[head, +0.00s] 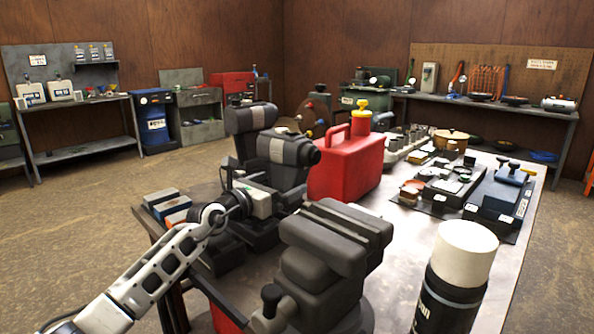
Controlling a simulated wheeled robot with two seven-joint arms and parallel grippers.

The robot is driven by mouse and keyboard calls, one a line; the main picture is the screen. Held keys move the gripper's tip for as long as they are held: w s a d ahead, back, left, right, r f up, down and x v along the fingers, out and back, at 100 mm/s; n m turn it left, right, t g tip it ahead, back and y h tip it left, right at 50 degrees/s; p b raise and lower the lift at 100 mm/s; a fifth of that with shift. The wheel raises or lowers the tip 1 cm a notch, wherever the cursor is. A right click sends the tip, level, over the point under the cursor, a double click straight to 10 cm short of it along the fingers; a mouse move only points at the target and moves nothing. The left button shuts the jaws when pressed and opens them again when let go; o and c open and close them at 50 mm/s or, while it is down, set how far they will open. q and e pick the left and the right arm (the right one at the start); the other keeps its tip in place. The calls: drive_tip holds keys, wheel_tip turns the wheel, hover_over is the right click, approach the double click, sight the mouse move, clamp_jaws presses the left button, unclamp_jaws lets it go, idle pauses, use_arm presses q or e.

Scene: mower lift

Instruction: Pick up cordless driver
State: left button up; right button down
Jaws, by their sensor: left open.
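A bulky dark grey and black tool with a pale band (289,150) stands upright near the left edge of the metal table; it looks like the cordless driver, though I cannot be sure. My left gripper (268,197) comes in from the lower left and is beside its lower body. The gripper is open, with its fingertips partly lost against the dark shapes. I cannot tell whether they touch the tool. A similar dark grey body (250,117) rises just behind it. My right gripper is not in view.
A red fuel can (346,162) stands close to the tool's right. A large dark vise-like block (325,250) and a white-capped canister (460,270) fill the near table (400,230). Small boxes (168,206) lie at the left edge. Dark trays with parts (480,190) sit at right.

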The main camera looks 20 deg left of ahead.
use_arm(q)
drive_tip(key=shift+w+d, duration=0.1)
drive_tip(key=shift+w, duration=0.25)
drive_tip(key=shift+s+r, duration=0.1)
drive_tip(key=shift+s, duration=0.05)
drive_tip(key=c, duration=1.5)
drive_tip(key=shift+r, duration=0.3)
drive_tip(key=shift+c, duration=0.7)
